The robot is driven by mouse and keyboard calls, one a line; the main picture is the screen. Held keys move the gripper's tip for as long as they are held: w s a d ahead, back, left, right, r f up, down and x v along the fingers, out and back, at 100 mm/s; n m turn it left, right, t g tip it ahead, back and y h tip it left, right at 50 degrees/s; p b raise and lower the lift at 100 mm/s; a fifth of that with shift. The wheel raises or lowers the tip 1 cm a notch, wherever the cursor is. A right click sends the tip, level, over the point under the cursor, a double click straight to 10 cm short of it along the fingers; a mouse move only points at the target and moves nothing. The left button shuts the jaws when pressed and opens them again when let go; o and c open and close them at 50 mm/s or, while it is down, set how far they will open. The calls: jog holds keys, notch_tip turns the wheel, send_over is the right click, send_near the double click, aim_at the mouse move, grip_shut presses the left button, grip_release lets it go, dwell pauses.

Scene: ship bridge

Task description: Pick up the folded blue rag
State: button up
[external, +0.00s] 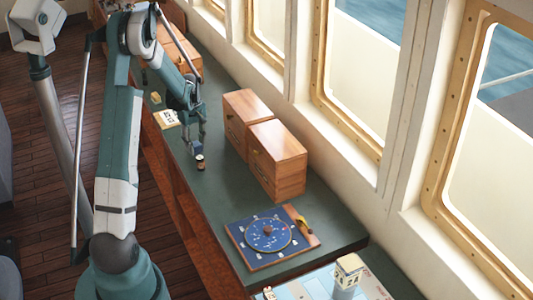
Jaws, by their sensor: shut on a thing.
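My gripper (197,143) points down over the dark green counter, in the upper middle of the external view. A small dark item with a pale top and a reddish lower part (200,162) shows just below the fingertips. I cannot tell whether the fingers touch it.
Two wooden boxes (277,158) stand right of my gripper, by the windows. A blue board with a round dial (268,235) lies near the front. A cream card (166,119) and a small yellow block (156,97) lie left. The counter (215,195) between gripper and board is clear.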

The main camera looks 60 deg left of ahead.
aim_at(195, 144)
jog(key=shift+r, duration=4.85)
